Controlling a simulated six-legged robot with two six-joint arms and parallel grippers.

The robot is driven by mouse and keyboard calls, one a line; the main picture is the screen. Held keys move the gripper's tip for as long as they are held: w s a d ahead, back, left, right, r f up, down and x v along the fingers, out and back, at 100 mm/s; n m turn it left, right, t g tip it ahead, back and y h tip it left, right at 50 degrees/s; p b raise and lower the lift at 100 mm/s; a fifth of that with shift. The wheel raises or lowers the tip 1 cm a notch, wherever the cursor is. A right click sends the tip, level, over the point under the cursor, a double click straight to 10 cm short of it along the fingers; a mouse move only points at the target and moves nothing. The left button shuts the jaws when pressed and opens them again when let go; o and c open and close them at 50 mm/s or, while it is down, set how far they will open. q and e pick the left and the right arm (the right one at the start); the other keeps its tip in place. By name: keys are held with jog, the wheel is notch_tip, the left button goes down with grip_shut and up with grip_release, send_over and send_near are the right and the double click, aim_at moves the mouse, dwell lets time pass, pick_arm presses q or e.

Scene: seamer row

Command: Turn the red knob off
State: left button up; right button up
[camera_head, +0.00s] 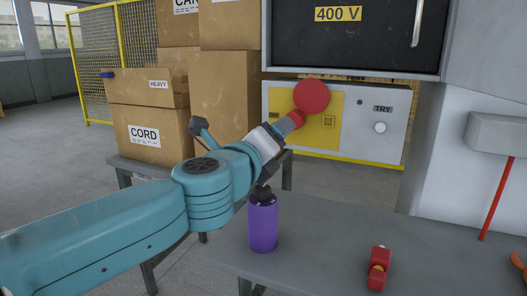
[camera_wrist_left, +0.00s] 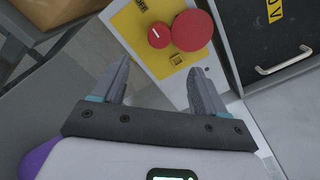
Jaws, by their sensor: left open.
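The small red knob (camera_wrist_left: 158,36) with a short white mark sits on the yellow plate (camera_wrist_left: 135,25), beside a larger red round button (camera_wrist_left: 192,30). In the head view the red knob (camera_head: 297,118) shows just below the large red button (camera_head: 311,96), partly behind my left gripper. My left gripper (camera_wrist_left: 158,68) is open and empty, its two dark fingers pointing at the panel. The knob appears beyond the fingertips, roughly between their lines, with no contact visible. My right gripper is in neither view.
A purple bottle (camera_head: 262,224) stands on the grey table (camera_head: 325,235) below my left wrist. A red object (camera_head: 378,268) lies further right. Cardboard boxes (camera_head: 222,92) are stacked left of the panel. A black 400 V door (camera_head: 370,45) is above it.

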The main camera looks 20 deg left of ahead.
pick_arm(q)
jog(key=s, duration=0.3)
jog(key=shift+s, duration=0.2)
jog(key=shift+s, duration=0.1)
dwell(0.3)
